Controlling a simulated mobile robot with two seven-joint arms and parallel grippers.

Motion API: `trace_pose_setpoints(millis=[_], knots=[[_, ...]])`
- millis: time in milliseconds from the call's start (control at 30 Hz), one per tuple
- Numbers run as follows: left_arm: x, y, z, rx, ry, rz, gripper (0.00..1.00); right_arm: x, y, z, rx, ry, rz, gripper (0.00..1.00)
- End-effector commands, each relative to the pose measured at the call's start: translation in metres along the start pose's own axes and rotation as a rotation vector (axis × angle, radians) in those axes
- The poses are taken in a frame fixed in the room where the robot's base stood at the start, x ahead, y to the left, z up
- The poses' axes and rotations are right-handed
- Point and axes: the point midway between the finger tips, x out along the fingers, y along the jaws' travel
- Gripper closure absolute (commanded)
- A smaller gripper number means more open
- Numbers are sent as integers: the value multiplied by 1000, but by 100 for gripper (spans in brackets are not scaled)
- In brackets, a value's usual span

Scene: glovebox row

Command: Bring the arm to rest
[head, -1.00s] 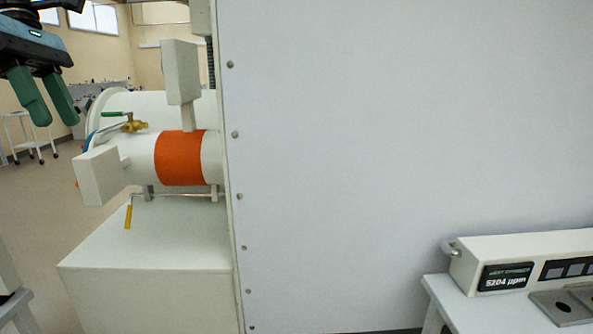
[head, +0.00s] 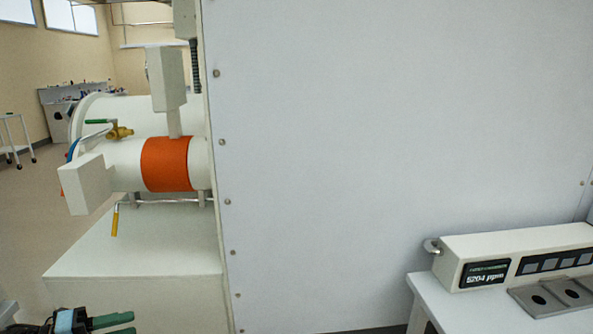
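My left gripper (head: 122,325) is at the bottom left of the head view, low in front of the white cabinet base. Its two green fingers point to the right with a gap between them, and I see nothing held there. The lower finger is partly cut off by the frame edge. My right gripper is not in the head view.
A white cylindrical chamber with an orange band (head: 167,164) and a brass valve (head: 120,132) stands at the left. A large pale panel (head: 400,130) fills the middle. An instrument reading 5204 ppm (head: 485,275) sits on a white table at the right.

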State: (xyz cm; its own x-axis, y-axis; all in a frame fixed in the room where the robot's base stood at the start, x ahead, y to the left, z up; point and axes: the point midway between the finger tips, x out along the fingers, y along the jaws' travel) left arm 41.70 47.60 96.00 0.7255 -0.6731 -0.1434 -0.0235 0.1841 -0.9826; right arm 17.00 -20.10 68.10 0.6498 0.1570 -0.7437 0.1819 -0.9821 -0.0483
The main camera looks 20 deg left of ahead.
Motion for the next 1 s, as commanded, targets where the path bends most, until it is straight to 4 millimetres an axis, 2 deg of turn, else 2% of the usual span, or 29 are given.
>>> trace_pose_setpoints(millis=[33, 200, 367, 500, 600, 700, 800, 900, 1000], knots=[[2, 24, -17, -114, -64, -9, 65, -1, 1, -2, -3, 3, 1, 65], [7, 95, -73, -483, -274, -5, 65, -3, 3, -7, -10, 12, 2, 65], [13, 151, -142, -843, -462, 14, 65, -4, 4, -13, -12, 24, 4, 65], [21, 186, -212, -1163, -615, 43, 65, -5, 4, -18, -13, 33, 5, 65], [29, 201, -266, -1388, -717, 71, 65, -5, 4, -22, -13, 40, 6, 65], [38, 208, -313, -1585, -800, 98, 65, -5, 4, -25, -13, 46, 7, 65], [46, 208, -349, -1733, -860, 124, 65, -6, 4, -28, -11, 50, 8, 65], [52, 207, -372, -1828, -897, 145, 65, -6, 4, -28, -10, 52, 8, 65], [54, 206, -382, -1870, -913, 154, 65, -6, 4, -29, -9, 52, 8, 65]])
